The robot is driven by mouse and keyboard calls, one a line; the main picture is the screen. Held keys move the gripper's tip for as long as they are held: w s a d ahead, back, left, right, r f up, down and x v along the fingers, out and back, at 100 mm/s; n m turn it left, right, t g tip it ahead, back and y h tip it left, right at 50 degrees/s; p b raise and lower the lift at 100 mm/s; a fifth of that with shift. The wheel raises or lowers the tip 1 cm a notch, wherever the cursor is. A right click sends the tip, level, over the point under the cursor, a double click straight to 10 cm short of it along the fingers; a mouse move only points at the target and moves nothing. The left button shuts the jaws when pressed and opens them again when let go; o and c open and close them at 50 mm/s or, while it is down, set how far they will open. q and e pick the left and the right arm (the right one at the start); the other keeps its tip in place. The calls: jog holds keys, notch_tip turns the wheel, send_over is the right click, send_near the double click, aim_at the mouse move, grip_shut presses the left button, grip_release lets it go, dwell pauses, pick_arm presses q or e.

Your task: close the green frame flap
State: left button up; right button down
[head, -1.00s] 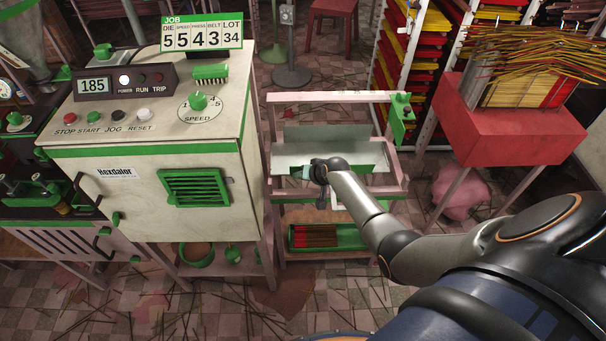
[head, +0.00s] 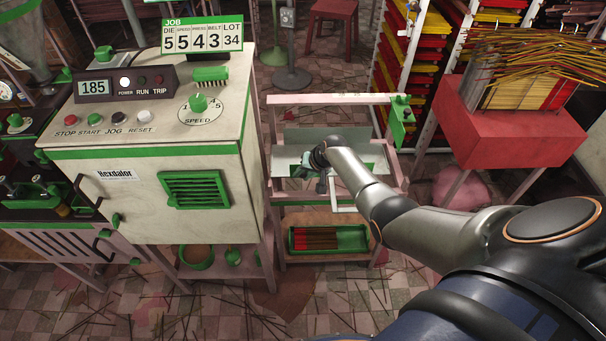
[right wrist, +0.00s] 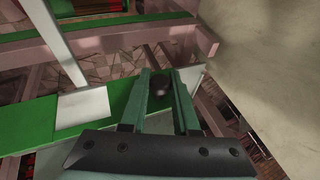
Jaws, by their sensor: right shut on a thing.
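The pink frame (head: 330,99) stands right of the grey and green machine, with a pale metal tray (head: 350,153) inside it. My right gripper (head: 302,172) is low at the tray's left front. In the right wrist view, the gripper (right wrist: 162,76) is shut on a dark round knob (right wrist: 160,84) between its green fingers. A green strip (right wrist: 125,98) with a white patch (right wrist: 82,106) runs beside the fingers; it seems part of the flap. My arm and gripper hide much of the flap in the head view, so its angle is unclear. My left gripper is out of view.
The control machine (head: 150,190) stands close on the left of the frame. A green tray of sticks (head: 318,238) lies on the shelf below. A red stand (head: 515,125) with incense sticks is at right. Loose sticks litter the floor.

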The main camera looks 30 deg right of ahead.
jog(key=c, duration=0.7)
grip_release()
jog(key=shift+o, duration=0.2)
jog(key=shift+r, duration=0.15)
jog(key=p+v, duration=0.2)
jog(key=v, duration=1)
jog(key=shift+s, duration=0.15)
jog(key=s+a+f+n+h, duration=0.1)
jog(key=s+a+f+n, duration=0.15)
jog(key=s+f, duration=0.3)
jog(key=s+a+f+n+t+y, duration=0.1)
jog(key=s+a+n+t, duration=0.2)
jog(key=s+a, duration=1.4)
jog(key=n, duration=0.4)
jog(key=shift+s+a+f+t+y, duration=0.25)
jog(key=shift+a+f+t+y, duration=0.05)
jog(key=shift+f+t+y, duration=0.1)
